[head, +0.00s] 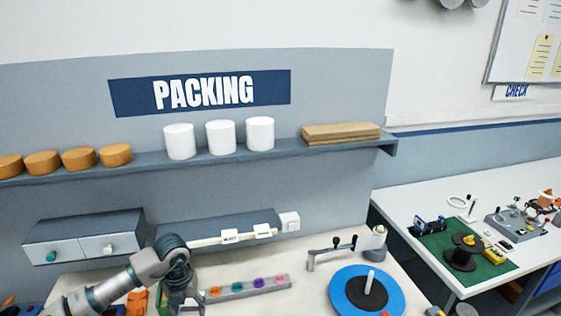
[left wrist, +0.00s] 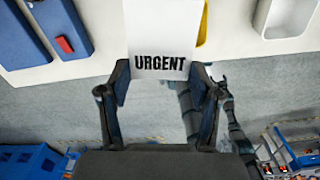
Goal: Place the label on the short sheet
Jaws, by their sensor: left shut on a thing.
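A white label (left wrist: 158,35) printed URGENT stands between the two fingertips of my left gripper (left wrist: 160,75) in the left wrist view. The fingers are shut on its lower side edges. In the head view my left gripper (head: 180,297) is low at the left of the light table, partly cut off by the bottom edge, and the label cannot be made out there. I cannot tell which thing is the short sheet. Flat brown sheets (head: 340,132) lie stacked on the shelf. My right gripper is not clearly seen.
A pale rail with small labels (head: 230,237) runs along the back of the table. A grey strip with coloured knobs (head: 245,287) lies right of my gripper. A blue disc (head: 345,285) with a black centre stands at the right. Grey drawers (head: 85,237) stand behind left.

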